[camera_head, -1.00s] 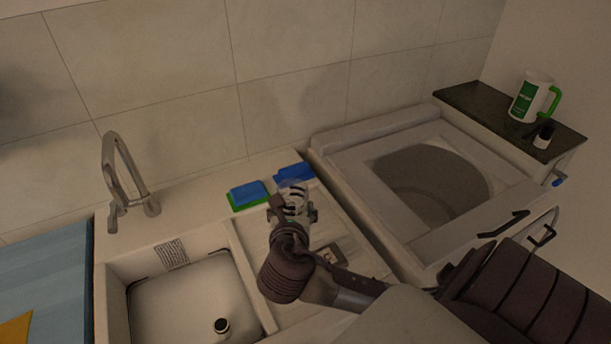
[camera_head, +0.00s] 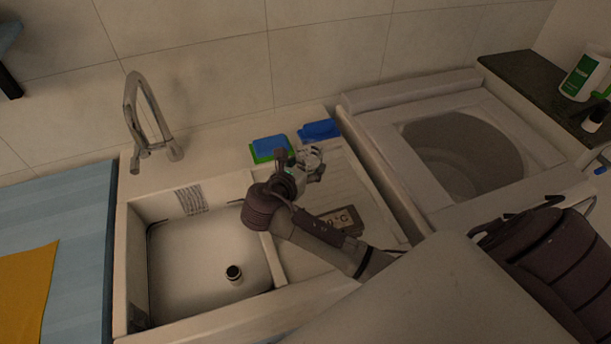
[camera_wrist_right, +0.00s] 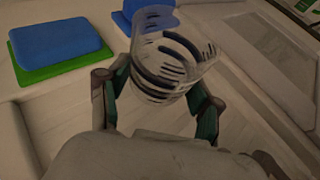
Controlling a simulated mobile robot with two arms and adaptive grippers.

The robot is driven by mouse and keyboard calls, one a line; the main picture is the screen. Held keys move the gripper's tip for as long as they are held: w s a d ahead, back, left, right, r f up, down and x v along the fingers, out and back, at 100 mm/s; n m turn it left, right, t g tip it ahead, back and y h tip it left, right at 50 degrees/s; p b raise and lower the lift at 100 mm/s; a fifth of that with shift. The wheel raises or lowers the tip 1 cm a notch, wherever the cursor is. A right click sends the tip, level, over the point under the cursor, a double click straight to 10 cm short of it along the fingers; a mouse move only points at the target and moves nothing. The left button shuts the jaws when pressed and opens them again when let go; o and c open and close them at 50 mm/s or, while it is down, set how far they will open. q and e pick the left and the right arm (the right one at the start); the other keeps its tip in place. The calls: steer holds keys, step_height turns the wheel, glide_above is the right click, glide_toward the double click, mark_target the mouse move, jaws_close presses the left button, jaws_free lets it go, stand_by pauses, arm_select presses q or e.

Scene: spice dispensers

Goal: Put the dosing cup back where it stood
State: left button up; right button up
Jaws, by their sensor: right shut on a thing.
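The dosing cup (camera_wrist_right: 172,58) is clear plastic with dark markings. In the right wrist view it sits between the two fingers of my right gripper (camera_wrist_right: 158,100), which is shut on it. In the head view the cup (camera_head: 308,156) is at the gripper (camera_head: 302,168), over the ribbed drainboard (camera_head: 345,185) right of the sink basin. I cannot tell whether the cup touches the drainboard. My left gripper is not in view.
Blue and green sponges (camera_head: 270,147) lie behind the cup, with another blue sponge (camera_head: 320,130) to their right. The sink basin (camera_head: 200,260) is left, the washing machine (camera_head: 440,150) right. A white-green bottle (camera_head: 584,76) stands on the dark shelf.

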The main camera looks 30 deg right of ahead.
steer(key=shift+f, duration=2.05)
steer(key=shift+a, duration=0.1)
steer(key=o, duration=1.3)
steer(key=shift+f, duration=0.15)
steer(key=shift+c, duration=0.2)
steer(key=v, duration=1.2)
steer(key=shift+r, duration=0.25)
